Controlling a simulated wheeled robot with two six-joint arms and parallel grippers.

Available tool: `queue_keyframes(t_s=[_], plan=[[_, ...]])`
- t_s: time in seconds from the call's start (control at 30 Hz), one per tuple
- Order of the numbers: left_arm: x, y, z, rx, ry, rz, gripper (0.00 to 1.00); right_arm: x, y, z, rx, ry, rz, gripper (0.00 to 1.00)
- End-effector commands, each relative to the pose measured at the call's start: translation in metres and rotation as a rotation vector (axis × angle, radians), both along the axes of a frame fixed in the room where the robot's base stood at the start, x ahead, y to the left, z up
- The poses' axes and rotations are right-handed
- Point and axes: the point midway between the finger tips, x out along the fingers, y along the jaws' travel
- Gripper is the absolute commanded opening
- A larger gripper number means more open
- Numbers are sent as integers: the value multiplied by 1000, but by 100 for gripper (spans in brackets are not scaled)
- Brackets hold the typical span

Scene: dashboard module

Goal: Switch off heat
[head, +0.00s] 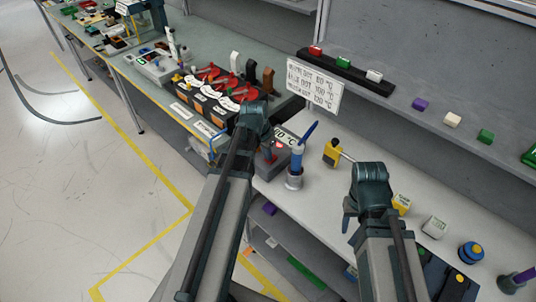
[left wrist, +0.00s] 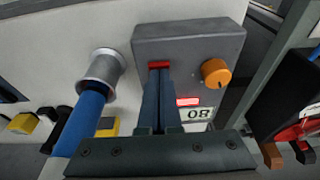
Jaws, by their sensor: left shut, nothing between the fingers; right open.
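A dark grey heat box (left wrist: 190,38) fills the top middle of the left wrist view. It has an orange knob (left wrist: 215,72), a red switch (left wrist: 159,65), a lit red indicator (left wrist: 189,101) and a display (left wrist: 199,114) whose digits appear upside down. My left gripper (left wrist: 160,75) is shut and empty, its fingertips at the red switch and partly covering it. I cannot tell whether they press it. In the head view the box (head: 268,168) is partly hidden by my left arm. My right gripper (head: 352,205) is open and empty above the bench at right, apart from the box.
A blue-handled tool stands in a metal holder (left wrist: 100,72) close beside the box. A yellow-and-black block (head: 331,152) and several small blocks lie along the bench. A sign (head: 315,82) hangs from the shelf.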

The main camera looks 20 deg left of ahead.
Motion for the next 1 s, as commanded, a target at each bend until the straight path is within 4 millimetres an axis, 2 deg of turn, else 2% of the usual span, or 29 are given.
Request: queue_keyframes(t_s=[0.07,0.73,1.0], plan=[[-7,0,-10,-15,-40,3,0,0,0,-12,0,0,0,50],[11,-4,1,-16,-45,0,0,0,0,-2,0,0,0,50],[12,-4,0,-17,-45,1,0,0,0,-2,0,0,0,50]])
